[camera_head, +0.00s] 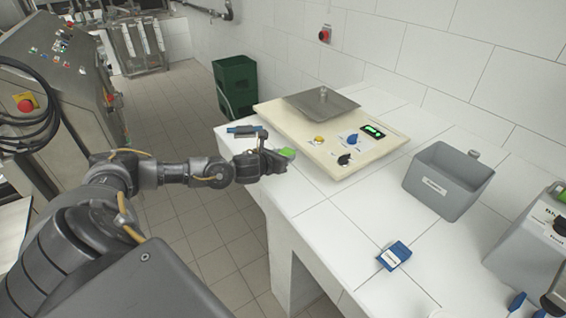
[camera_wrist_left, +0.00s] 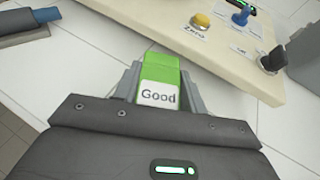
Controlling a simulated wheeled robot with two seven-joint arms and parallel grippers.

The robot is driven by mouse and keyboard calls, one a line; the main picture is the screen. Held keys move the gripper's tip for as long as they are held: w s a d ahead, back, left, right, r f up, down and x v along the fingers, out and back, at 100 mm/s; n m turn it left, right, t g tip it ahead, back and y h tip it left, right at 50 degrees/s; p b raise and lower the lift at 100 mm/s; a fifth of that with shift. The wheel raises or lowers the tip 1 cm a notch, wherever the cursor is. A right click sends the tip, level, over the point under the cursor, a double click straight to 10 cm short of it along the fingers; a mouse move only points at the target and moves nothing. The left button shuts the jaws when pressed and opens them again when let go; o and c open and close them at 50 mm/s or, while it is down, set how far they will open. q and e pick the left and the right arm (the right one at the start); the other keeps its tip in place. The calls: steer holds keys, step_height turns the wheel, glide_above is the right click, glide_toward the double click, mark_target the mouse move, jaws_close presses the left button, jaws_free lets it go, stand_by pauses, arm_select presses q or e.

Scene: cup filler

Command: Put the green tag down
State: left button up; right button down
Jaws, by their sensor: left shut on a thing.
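The green tag (camera_wrist_left: 160,82) is a small green block with a white label reading "Good". My left gripper (camera_wrist_left: 158,85) is shut on it, with one finger on each side, in the left wrist view. In the head view the green tag (camera_head: 286,153) shows at the tip of my left gripper (camera_head: 276,157), by the left edge of the white tiled counter (camera_head: 345,225). I cannot tell whether the tag touches the counter.
A beige scale panel (camera_head: 300,135) with knobs and a metal pan (camera_head: 322,101) lies just beyond the tag. A blue-handled tool (camera_head: 243,129) lies left of it. A blue tag (camera_head: 394,255), a grey bin (camera_head: 445,185) and a grey machine (camera_head: 530,245) stand right. Counter between is clear.

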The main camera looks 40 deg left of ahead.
arm_select(q)
steer(key=shift+w+a+f, duration=0.15)
steer(key=shift+f, duration=0.15)
step_height(320, 180, down, 2)
steer(key=shift+f+p, duration=0.15)
steer(key=shift+p, duration=0.45)
steer(key=shift+f, duration=0.4)
steer(key=shift+f+b, duration=0.25)
steer(key=shift+b, duration=0.05)
steer(key=o, duration=0.9)
steer(key=shift+o, duration=0.2)
steer(key=shift+r, duration=0.1)
